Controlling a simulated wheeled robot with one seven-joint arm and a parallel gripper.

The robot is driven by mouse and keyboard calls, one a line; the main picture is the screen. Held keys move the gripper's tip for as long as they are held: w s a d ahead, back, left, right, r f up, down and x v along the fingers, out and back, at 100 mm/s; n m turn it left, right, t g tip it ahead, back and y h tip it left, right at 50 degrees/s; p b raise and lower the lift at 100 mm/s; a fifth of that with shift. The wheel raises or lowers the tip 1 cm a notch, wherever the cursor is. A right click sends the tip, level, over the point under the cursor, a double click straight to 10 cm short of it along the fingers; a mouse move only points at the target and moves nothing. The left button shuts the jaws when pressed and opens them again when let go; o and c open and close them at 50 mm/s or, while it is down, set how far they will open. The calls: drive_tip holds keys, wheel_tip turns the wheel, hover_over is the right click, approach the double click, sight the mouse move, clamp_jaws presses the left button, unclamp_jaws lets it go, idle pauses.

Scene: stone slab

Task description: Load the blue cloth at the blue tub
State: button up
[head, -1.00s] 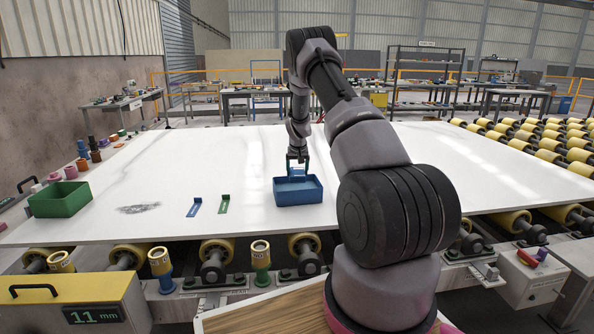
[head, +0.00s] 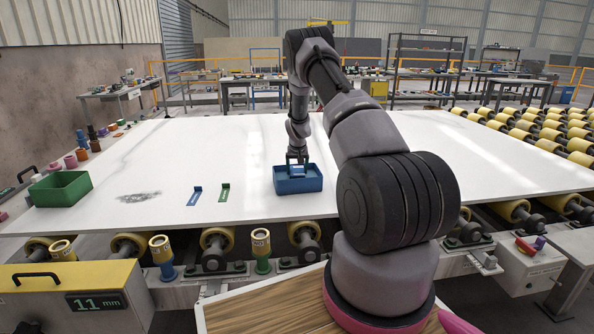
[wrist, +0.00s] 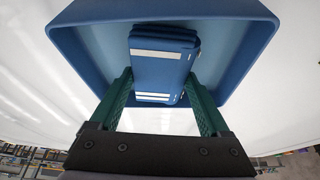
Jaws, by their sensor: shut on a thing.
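The blue tub (head: 298,186) stands on the white slab near its front edge, left of my arm. The folded blue cloth (wrist: 165,60), with pale stripes, is between the green fingers of my gripper (wrist: 159,82). In the head view the cloth (head: 298,172) is inside the tub's opening, below my gripper (head: 297,158), which points down. The tub's walls (wrist: 85,22) surround the cloth in the wrist view. Whether the cloth touches the tub floor cannot be told.
A green tub (head: 60,189) stands at the slab's left. Yellow rollers (head: 520,213) line the front and right.

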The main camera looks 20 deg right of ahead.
sight(297, 171)
drive_tip(key=shift+f, duration=0.55)
idle(1.4)
drive_tip(key=shift+r, duration=3.55)
